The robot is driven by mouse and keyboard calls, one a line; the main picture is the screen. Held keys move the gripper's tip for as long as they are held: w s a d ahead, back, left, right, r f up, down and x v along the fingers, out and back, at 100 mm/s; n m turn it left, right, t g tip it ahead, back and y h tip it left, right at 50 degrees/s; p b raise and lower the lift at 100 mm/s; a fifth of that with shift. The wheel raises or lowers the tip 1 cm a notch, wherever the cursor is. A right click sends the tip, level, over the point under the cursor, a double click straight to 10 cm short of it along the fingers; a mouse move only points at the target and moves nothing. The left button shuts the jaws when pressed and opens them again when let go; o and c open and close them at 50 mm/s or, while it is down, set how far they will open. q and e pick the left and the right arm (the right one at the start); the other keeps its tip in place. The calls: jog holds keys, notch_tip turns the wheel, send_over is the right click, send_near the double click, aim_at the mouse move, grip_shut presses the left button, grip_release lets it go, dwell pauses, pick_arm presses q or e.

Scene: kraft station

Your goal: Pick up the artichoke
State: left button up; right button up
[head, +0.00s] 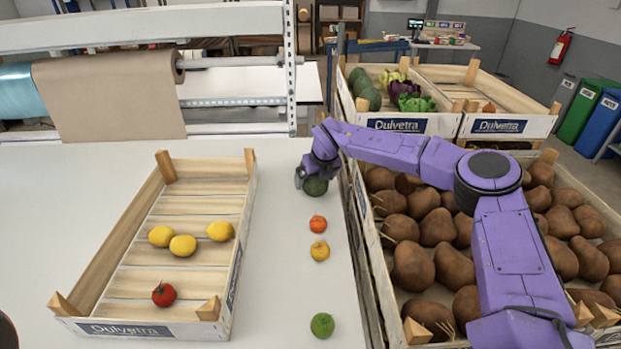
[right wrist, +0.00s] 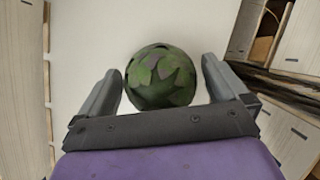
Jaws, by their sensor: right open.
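The artichoke (head: 316,187) is a dark green, leafy ball on the white table, at the far end of a row of produce in the head view. It also shows in the right wrist view (right wrist: 160,77), between the two grey fingers. My right gripper (head: 308,182) is at the artichoke, partly covering it. In the right wrist view my right gripper (right wrist: 162,85) is open, with a finger on each side and a visible gap to the artichoke. My left gripper is not in view.
A wooden crate (head: 248,225) with three lemons and a tomato stands on the left. A red-orange tomato (head: 318,224), a yellow fruit (head: 320,251) and a green lime (head: 322,325) lie nearer on the table. A crate of brown roots (head: 436,228) stands at the right.

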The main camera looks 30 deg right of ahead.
jog(key=shift+w+f, duration=0.15)
jog(key=c, duration=1.1)
